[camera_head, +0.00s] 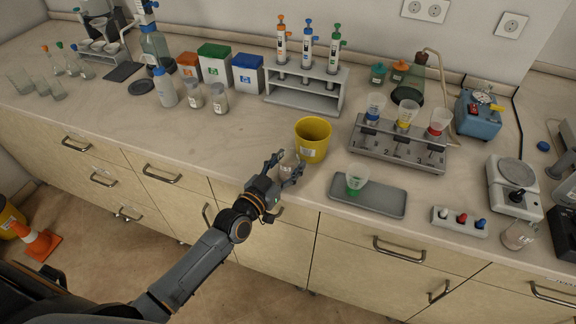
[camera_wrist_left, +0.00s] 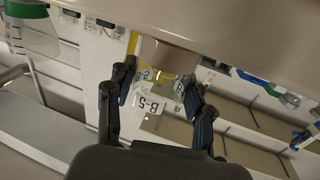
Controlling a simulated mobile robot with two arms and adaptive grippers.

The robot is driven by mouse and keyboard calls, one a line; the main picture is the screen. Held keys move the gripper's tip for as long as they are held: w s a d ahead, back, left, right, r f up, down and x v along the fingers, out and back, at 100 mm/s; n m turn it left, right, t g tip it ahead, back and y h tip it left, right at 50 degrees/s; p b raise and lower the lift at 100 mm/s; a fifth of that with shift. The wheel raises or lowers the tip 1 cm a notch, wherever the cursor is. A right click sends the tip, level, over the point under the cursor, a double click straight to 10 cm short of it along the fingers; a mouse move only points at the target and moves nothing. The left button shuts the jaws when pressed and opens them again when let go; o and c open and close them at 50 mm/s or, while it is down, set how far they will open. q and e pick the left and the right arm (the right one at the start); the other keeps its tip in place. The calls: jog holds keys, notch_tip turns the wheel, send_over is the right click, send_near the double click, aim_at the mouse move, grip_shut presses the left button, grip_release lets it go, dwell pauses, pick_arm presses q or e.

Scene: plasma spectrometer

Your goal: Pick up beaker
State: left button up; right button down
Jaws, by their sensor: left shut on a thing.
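A small clear glass beaker (camera_head: 289,160) is between the fingers of my left gripper (camera_head: 285,166) near the front edge of the counter, just in front of the yellow bucket (camera_head: 312,141). The gripper is shut on it. In the left wrist view the beaker (camera_wrist_left: 152,104) is see-through, with white labels, one reading B-5, and my left gripper's fingers (camera_wrist_left: 157,84) are on either side of it. The fingers hide part of the beaker in the head view, and I cannot tell whether its base touches the counter. My right gripper is not in view.
A pipette rack (camera_head: 312,94) and bottles (camera_head: 165,90) stand farther back. The counter left of the gripper is clear.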

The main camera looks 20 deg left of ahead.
aim_at(288, 156)
pick_arm(q)
notch_tip(288, 156, up, 3)
jog(key=s+a+r+b, duration=0.1)
jog(key=s+r, duration=0.8)
jog(key=s, duration=0.5)
jog(key=shift+a+r, duration=0.2)
jog(key=shift+r, duration=0.1)
jog(key=shift+w, duration=0.1)
dwell(0.4)
